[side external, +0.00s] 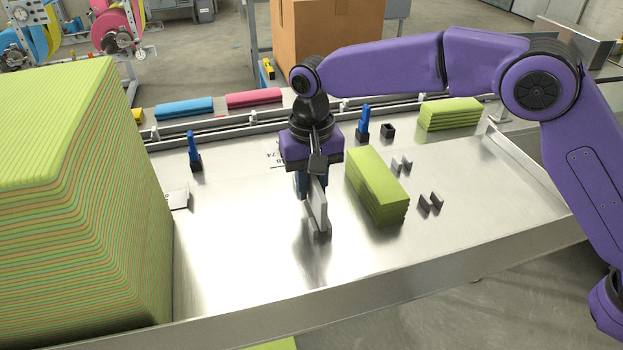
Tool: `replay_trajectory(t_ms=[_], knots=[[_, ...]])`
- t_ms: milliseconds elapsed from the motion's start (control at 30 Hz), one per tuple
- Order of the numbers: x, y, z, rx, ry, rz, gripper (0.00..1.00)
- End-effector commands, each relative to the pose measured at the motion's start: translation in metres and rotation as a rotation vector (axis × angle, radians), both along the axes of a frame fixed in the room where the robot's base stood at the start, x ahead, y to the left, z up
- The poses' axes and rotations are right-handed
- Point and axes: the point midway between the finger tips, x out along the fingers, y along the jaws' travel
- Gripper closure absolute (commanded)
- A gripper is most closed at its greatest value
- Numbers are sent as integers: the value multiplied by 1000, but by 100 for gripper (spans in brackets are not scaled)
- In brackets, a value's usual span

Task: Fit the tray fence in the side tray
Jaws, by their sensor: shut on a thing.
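My gripper (311,192) points down over the metal side tray (250,255), left of a folded green cloth stack. It is shut on a thin upright grey plate, which looks like the tray fence (319,208). The fence's lower end is at a small grey block (319,232) on the tray surface. From this angle I cannot tell whether the fence is seated in the block, touching it or just above it. My gripper body hides the fence's upper part.
The green cloth stack (377,185) lies close on the right, with small grey brackets (430,203) beyond it. Two blue upright pieces stand behind, left (194,150) and right (363,122). A tall green cloth pile (70,190) fills the left. The tray's front is clear.

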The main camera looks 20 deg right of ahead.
Motion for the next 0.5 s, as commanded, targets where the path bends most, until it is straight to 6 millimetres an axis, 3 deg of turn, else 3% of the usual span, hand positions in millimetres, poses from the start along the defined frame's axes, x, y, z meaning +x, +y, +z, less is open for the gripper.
replay_trajectory(t_ms=[500], knots=[[0,0,-11,1,-1,0,100]])
